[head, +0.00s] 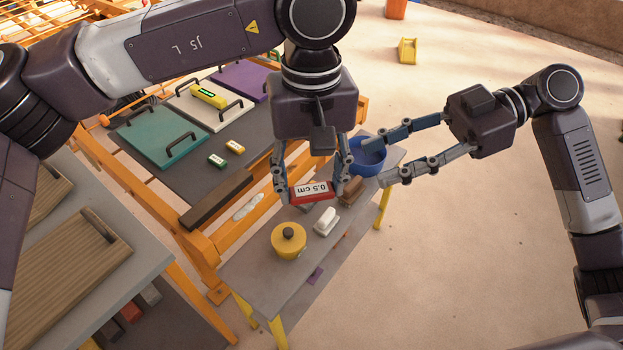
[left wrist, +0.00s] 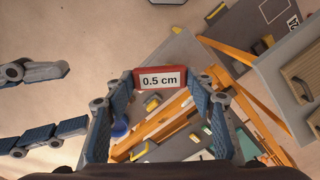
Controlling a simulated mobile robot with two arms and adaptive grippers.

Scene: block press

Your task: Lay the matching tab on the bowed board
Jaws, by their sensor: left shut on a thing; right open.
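My left gripper (head: 312,187) is shut on a red tab (head: 311,194) with a white "0.5 cm" label, held in the air above the small grey side table. The tab also shows between the fingertips in the left wrist view (left wrist: 160,79). My right gripper (head: 373,162) is open and empty, at the blue bowl. Three boards with black handles lie on the dark table: teal (head: 161,138), white (head: 207,112) and purple (head: 240,80). I cannot tell which board is bowed.
An orange frame (head: 190,240) runs between the tables.

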